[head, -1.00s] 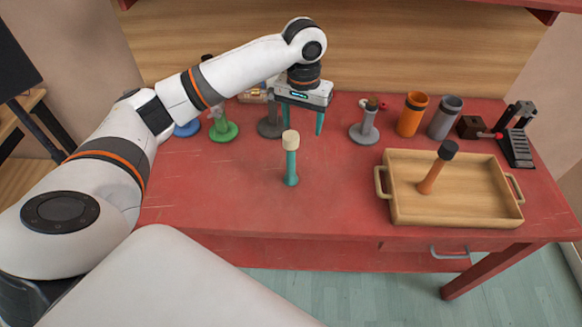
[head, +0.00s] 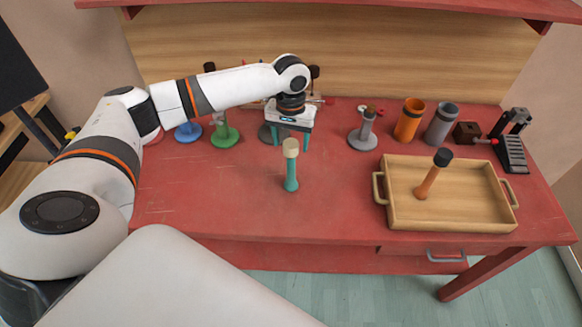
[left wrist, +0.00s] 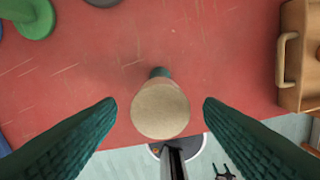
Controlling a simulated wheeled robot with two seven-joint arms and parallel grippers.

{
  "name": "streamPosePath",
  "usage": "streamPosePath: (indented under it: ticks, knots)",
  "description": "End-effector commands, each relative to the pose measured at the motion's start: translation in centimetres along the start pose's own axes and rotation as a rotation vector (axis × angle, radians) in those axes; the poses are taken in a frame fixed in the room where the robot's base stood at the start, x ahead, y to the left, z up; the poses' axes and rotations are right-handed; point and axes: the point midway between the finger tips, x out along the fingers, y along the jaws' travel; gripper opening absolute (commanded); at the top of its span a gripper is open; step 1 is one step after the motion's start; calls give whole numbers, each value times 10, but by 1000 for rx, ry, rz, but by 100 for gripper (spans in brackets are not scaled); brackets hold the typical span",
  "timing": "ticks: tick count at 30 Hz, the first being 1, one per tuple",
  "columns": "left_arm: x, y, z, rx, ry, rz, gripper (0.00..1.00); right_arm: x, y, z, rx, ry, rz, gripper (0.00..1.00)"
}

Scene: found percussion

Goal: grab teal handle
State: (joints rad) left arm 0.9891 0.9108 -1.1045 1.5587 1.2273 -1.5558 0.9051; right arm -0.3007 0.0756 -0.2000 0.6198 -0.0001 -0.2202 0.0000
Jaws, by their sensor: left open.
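The teal handle (head: 291,178) belongs to a mallet that stands upright on the red table, with a cream head (head: 290,148) on top. My left gripper (head: 291,142) is open and empty, just behind the mallet in the head view, its two teal fingers apart. In the left wrist view the cream head (left wrist: 160,110) shows between the open fingers (left wrist: 160,106) and hides most of the handle. Only a bit of teal (left wrist: 160,72) shows past it. I see no contact. My right gripper is not in view.
A wooden tray (head: 386,214) at the right holds an orange-handled mallet (head: 430,180). Behind stand a grey stand (head: 363,137), an orange cup (head: 409,120), a grey cup (head: 442,124) and a green stand (head: 224,136). The table around the teal mallet is clear.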

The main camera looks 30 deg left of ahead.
Motion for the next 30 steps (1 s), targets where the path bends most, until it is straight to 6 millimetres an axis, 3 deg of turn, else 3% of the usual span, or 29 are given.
streamPosePath:
  ticks: [6,12,23,30]
  knots:
    - [19,-1,0,1,0,-1,62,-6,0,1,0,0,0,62]
    - [20,0,0,1,-1,-1,62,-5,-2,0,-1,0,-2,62]
    - [20,0,0,0,-1,-1,3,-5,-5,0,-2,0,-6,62]
    - [18,0,0,0,-2,-2,0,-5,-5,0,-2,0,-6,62]
